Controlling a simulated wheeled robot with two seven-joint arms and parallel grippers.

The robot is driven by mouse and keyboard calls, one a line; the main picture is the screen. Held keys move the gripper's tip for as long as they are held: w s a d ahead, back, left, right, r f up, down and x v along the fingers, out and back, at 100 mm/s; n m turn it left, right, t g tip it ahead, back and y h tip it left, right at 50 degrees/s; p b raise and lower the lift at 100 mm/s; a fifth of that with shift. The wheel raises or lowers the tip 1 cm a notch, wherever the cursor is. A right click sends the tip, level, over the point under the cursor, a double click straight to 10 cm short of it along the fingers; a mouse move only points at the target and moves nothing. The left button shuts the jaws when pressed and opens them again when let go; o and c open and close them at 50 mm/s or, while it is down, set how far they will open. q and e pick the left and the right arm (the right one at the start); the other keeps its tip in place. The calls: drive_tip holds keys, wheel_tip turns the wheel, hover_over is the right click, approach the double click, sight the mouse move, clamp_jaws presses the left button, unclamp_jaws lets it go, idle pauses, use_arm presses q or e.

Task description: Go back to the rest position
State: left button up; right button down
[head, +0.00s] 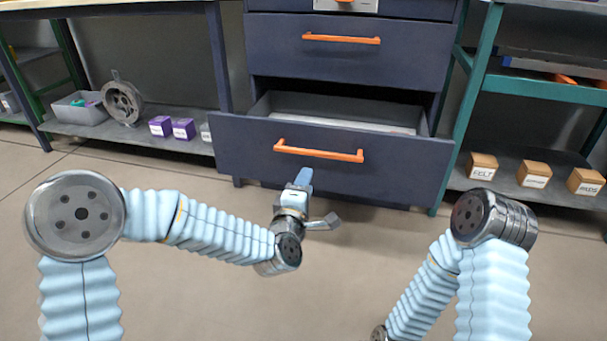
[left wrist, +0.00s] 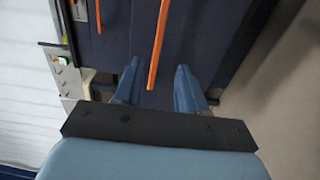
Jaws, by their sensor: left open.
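My left gripper (head: 318,200) is in front of the dark blue cabinet's lower drawer, below its orange handle (head: 318,151). In the left wrist view its two blue fingers (left wrist: 160,88) are spread apart with nothing held between them. An orange handle (left wrist: 157,45) shows just beyond the fingers, and I cannot tell whether they touch it. The lower drawer (head: 230,140) is pulled out, and its grey inside shows. My right arm comes in at the lower right of the head view, bent downward, and its gripper is out of the picture.
The upper drawer (head: 345,60) is closed. A shelf (head: 130,131) at left holds a grey bin (head: 80,110), a round metal part (head: 122,102) and purple boxes (head: 172,128). A shelf at right holds labelled cardboard boxes (head: 534,176). The floor (head: 330,290) before the cabinet is clear.

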use_arm(q)
drive_tip(key=s+a+f+m+g, duration=0.2)
drive_tip(key=f, duration=0.6)
drive_tip(key=s+a+f+m+g, duration=0.3)
drive_tip(key=f, duration=0.4)
drive_tip(key=s+a+f+m+g, duration=0.2)
drive_tip(key=f, duration=0.6)
drive_tip(key=s+a+f+m+g+y, duration=0.1)
drive_tip(key=s+a+f+m+g, duration=0.3)
drive_tip(key=s+f, duration=0.45)
drive_tip(key=s+a+f+m+g, duration=0.1)
drive_tip(key=s+a+f+g, duration=0.45)
drive_tip(key=s, duration=0.65)
wheel_tip(320, 180, up, 17)
drive_tip(key=d+p, duration=0.1)
drive_tip(key=p, duration=1.6)
drive_tip(key=shift+s+d+f+m+p, duration=0.15)
drive_tip(key=shift+s+d+m+p, duration=0.1)
drive_tip(key=shift+s+m+p, duration=0.15)
